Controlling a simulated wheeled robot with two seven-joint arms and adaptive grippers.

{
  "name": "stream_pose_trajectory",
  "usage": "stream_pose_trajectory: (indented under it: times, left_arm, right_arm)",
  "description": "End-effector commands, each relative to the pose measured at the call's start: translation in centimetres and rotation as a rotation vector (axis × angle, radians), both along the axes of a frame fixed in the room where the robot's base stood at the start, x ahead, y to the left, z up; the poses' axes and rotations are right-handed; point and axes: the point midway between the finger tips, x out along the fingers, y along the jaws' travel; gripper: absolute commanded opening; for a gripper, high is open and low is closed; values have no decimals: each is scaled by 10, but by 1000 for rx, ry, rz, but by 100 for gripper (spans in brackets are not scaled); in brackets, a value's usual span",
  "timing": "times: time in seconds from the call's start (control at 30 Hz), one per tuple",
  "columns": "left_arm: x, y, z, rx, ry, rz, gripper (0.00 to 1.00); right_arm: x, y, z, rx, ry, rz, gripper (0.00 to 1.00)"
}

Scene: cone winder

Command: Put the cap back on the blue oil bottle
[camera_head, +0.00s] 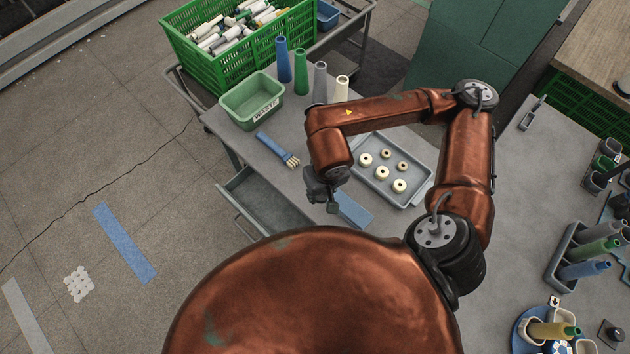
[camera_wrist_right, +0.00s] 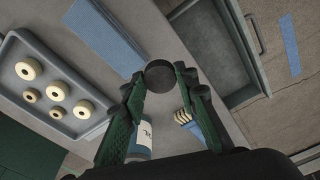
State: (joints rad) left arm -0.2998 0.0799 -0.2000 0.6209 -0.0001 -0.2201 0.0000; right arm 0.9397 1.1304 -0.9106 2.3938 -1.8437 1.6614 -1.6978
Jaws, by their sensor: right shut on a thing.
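My right gripper (camera_head: 327,199) reaches down over the grey bench near its front edge. In the wrist view its two green fingers (camera_wrist_right: 159,82) are closed on a small dark round cap (camera_wrist_right: 159,73), held at the fingertips. The blue oil bottle (camera_wrist_right: 142,138) shows only partly in the wrist view, behind the fingers: a white label with blue on it. Its neck and mouth are hidden, and the cap appears apart from its visible part. In the head view my right arm hides the bottle. My left gripper is not in view.
A grey tray (camera_head: 421,189) of cream rings stands right of my gripper. A blue cloth (camera_head: 353,210) lies beside it. An open drawer (camera_head: 262,207) juts out at the left.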

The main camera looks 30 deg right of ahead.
Motion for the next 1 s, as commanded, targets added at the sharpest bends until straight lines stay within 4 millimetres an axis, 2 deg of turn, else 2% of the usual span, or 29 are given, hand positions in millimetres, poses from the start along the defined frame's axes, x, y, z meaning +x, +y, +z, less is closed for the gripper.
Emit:
stream_pose_trajectory:
  times: [0.2,0.5,0.87,0.97,1.0]
  left_arm:
    - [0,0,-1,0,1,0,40]
    - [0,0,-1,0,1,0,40]
    - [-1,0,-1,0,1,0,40]
    - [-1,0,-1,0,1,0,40]
    - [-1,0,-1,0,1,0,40]
  right_arm:
    - [-29,7,13,2,1,3,20]
    - [-41,8,19,0,-1,0,20]
    - [-39,8,19,1,1,-1,20]
    - [-21,8,18,1,1,0,20]
    - [-9,7,17,2,2,3,20]
